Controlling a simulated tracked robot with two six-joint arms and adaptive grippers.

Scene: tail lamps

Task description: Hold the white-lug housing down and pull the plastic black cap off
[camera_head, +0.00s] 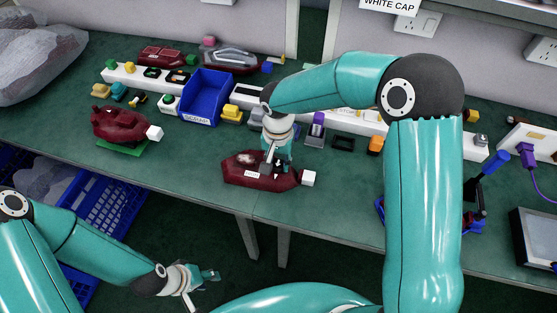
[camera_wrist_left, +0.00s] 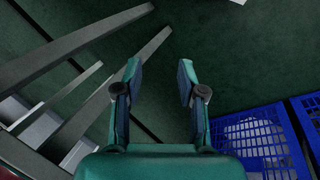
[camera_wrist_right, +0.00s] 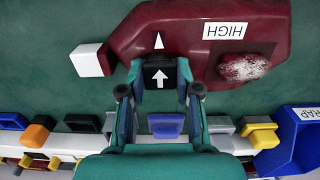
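A dark red housing (camera_head: 240,175) with a white lug (camera_head: 308,178) lies on the green bench at the front middle. In the right wrist view the housing (camera_wrist_right: 210,25) bears a "HIGH" label, and its white lug (camera_wrist_right: 92,60) is at left. The black cap (camera_wrist_right: 159,75) has a white arrow in line with a white triangle on the housing. It sits at the housing's edge. My right gripper (camera_head: 270,165) is over the housing, its fingers (camera_wrist_right: 159,72) closed against both sides of the cap. My left gripper (camera_head: 207,278) is open and empty, low in front of the bench (camera_wrist_left: 160,80).
Another red housing (camera_head: 115,124) with a white lug lies on a green mat at left. A blue bin (camera_head: 206,92), a yellow block (camera_head: 232,112) and white rails (camera_head: 350,122) with small parts stand behind. Blue crates (camera_head: 110,205) are below the bench. The bench left of the middle housing is clear.

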